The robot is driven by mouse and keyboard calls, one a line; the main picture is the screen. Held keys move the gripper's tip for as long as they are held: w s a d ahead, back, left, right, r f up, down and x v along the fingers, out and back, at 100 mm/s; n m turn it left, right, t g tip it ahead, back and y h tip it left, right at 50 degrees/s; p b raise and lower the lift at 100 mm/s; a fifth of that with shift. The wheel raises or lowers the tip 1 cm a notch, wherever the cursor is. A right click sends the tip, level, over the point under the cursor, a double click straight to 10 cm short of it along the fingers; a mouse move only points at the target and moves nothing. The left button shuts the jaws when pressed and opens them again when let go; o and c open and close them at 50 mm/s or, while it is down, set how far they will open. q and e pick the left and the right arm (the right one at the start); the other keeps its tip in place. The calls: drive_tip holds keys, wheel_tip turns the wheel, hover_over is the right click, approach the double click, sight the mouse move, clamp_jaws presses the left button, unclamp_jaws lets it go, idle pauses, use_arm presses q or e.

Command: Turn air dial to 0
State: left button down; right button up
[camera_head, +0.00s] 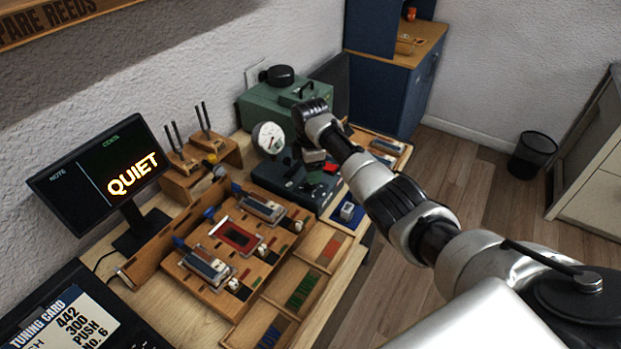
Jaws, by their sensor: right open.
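The round white-faced gauge (268,138) stands at the front left of the green box (282,105) on the bench. Its needle and marks are too small to read for certain. A round black knob (277,75) sits on top of the green box. A dark teal unit (298,183) with a red part lies in front of the gauge. My right arm reaches in from the right, and my right gripper (316,156) is above this unit, right of the gauge. It is open and seems empty; the wrist partly hides it. My left gripper is out of view.
A monitor (105,178) reading QUIET stands at the left. Tuning forks (203,115) stand in wooden blocks behind the wooden reed fixture (215,285). Trays (305,287) with coloured strips line the bench front. A blue cabinet (385,85) stands beyond the bench.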

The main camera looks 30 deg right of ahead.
drive_tip(key=shift+r+b, duration=0.35)
drive_tip(key=shift+r, duration=2.35)
drive_tip(key=shift+f, duration=0.1)
